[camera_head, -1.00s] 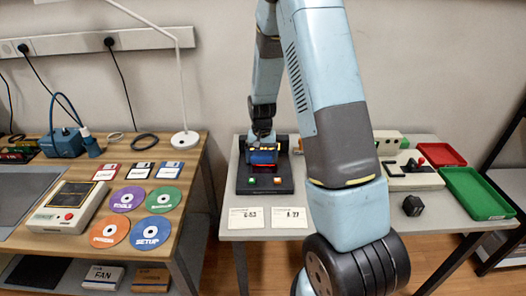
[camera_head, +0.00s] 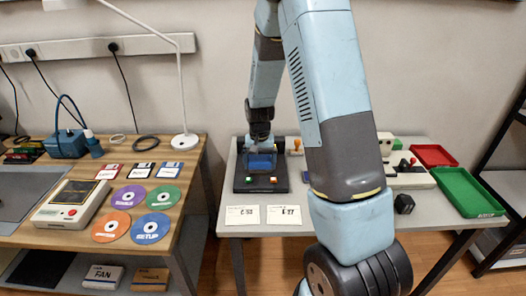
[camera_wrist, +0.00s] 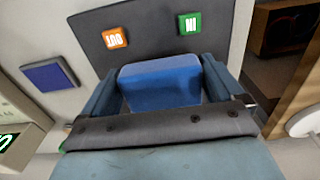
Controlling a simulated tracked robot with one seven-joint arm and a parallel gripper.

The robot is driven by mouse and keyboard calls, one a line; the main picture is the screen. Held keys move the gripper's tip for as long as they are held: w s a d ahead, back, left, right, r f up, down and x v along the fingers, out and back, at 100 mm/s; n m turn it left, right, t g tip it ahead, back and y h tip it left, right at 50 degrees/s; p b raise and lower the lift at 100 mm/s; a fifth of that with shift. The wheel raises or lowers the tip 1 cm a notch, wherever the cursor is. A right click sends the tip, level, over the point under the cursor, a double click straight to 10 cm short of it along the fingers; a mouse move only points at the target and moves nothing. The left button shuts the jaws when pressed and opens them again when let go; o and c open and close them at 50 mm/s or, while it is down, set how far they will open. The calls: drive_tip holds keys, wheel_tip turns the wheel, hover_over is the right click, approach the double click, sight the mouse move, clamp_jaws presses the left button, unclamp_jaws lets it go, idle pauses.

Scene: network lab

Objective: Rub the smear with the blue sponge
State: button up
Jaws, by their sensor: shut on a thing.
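My gripper (camera_head: 261,148) is shut on the blue sponge (camera_head: 262,161), over a dark panel (camera_head: 262,188) at the back left of the grey table. In the wrist view the sponge (camera_wrist: 160,84) sits between the two fingers of my gripper (camera_wrist: 158,88). The dark panel (camera_wrist: 150,38) with an orange OUT button (camera_wrist: 115,38) and a green IN button (camera_wrist: 189,24) lies beyond the sponge. Whether the sponge touches the panel cannot be told. I see no smear in the current views; the sponge and gripper hide part of the panel.
An orange-handled stamp (camera_head: 296,146), a black cube (camera_head: 404,204), a green tray (camera_head: 468,192) and a red tray (camera_head: 434,155) are to the right.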

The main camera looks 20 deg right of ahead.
drive_tip(key=shift+r, duration=2.6)
